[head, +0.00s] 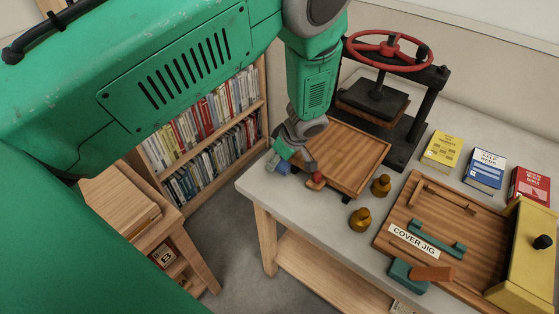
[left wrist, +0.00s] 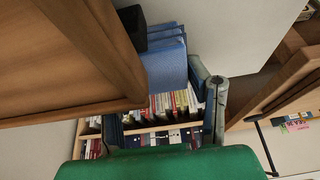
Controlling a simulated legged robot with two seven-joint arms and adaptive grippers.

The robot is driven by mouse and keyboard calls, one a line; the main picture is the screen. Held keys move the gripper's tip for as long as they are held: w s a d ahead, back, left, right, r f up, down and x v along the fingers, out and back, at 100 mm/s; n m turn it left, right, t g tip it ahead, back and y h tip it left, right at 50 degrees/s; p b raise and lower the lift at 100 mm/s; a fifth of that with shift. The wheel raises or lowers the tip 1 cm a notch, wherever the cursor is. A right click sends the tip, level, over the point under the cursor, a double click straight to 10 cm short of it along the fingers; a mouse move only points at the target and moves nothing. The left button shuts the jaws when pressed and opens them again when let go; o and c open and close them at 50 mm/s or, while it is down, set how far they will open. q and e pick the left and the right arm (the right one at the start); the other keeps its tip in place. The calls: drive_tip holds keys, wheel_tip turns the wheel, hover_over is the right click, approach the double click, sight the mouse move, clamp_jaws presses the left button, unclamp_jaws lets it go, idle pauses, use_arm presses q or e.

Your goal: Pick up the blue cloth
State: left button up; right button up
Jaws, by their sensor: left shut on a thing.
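The blue cloth (head: 283,168) shows as a small blue patch at my left gripper (head: 287,161), over the far left part of the grey table. In the left wrist view the cloth (left wrist: 166,66) looks folded in layers. My left gripper is shut on the cloth, and its finger (left wrist: 215,105) shows beside it. The gripper and arm hide much of the cloth in the head view. I cannot tell whether it touches the tabletop. My right gripper is in neither view.
A bookshelf (head: 205,135) stands behind.

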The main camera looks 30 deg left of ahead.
use_arm(q)
drive_tip(key=shift+a, duration=0.5)
drive_tip(key=shift+o, duration=0.2)
drive_tip(key=shift+w+a+r, duration=0.1)
drive_tip(key=shift+a+r, duration=0.05)
drive_tip(key=shift+r, duration=0.35)
drive_tip(key=r, duration=2.7)
drive_tip(key=shift+d, duration=0.3)
drive_tip(key=c, duration=0.4)
